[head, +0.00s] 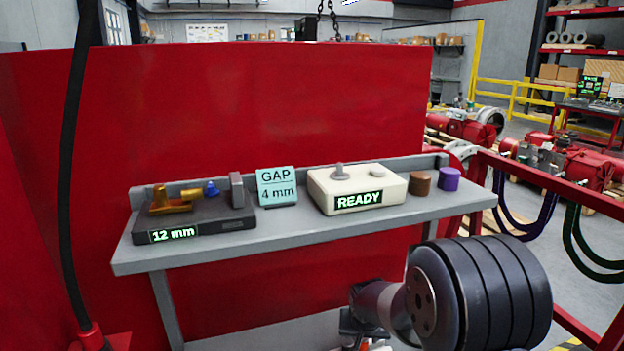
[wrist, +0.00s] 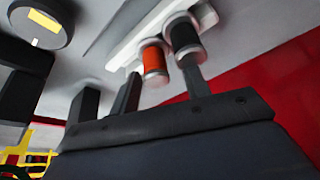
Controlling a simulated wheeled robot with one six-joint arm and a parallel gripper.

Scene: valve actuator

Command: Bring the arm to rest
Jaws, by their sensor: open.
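My gripper (wrist: 155,78) shows in the wrist view as dark fingers rising from a wide grey body. The fingers stand apart, and I see nothing held between them. An orange-red cylinder (wrist: 155,62) and a black cylinder (wrist: 186,38) appear beyond the fingers; I cannot tell how far off they are. In the head view my arm, with a dark ribbed part, fills the lower right in front of the shelf (head: 290,240). My fingers cannot be made out there.
The shelf bears a black fixture (head: 205,226) reading 12 mm, a blue GAP 4 mm card (head: 277,187), a white READY box (head: 345,187), a brown cylinder (head: 420,183) and a purple cylinder (head: 449,178). A red panel (head: 250,100) stands behind. A red rail (head: 550,183) is at right.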

